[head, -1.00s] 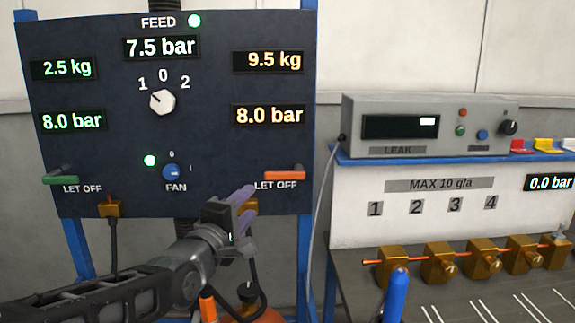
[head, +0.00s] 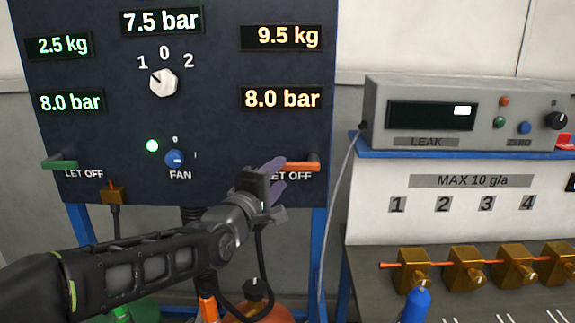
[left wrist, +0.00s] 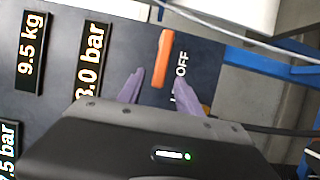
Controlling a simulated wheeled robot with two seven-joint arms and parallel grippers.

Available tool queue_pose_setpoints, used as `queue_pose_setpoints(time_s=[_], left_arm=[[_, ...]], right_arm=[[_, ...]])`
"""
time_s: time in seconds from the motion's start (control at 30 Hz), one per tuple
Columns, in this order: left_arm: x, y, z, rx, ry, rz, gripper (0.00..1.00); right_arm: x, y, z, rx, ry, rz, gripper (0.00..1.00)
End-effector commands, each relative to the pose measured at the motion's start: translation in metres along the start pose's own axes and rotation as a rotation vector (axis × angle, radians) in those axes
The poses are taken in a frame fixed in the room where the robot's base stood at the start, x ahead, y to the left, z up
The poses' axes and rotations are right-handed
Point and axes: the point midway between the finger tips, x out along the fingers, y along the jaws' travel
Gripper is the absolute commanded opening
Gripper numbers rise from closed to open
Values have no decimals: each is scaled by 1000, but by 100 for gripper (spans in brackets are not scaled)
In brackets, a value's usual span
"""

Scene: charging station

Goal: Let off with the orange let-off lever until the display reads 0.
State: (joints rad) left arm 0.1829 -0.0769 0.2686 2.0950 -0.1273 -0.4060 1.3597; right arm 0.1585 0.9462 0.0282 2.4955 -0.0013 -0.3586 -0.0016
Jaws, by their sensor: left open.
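The orange let-off lever (head: 303,166) sticks out level at the lower right of the dark panel. It also shows in the left wrist view (left wrist: 163,58). The orange display above it (head: 282,99) reads 8.0 bar. My left gripper (head: 277,177), with purple fingers, is open in front of the panel beside the lever's left end and hides part of the LET OFF label. In the left wrist view the lever's near end appears between the two fingertips, with a gap on each side. I cannot tell how far it is from them in depth. My right gripper is not in view.
A green lever (head: 60,164) sits at the panel's left, and a blue fan knob (head: 174,158) between the levers. A grey leak tester (head: 460,112) stands on a blue shelf to the right. Brass valves (head: 412,268) line the bench below. A hose hangs between panel and bench.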

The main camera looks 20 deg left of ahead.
Motion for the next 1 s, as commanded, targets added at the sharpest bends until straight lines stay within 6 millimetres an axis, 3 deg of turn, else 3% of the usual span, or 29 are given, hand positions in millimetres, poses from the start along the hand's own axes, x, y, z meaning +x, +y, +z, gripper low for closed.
queue_pose_setpoints(time_s=[0.33, 0.7, 1.0], left_arm=[[50, 1, 0, -2, -1, -2, 42], [57, 0, 0, 1, 0, 0, 42], [57, 0, 0, 0, 0, -1, 18]], right_arm=[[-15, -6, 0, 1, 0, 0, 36], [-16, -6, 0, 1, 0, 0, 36], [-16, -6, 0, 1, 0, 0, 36]])
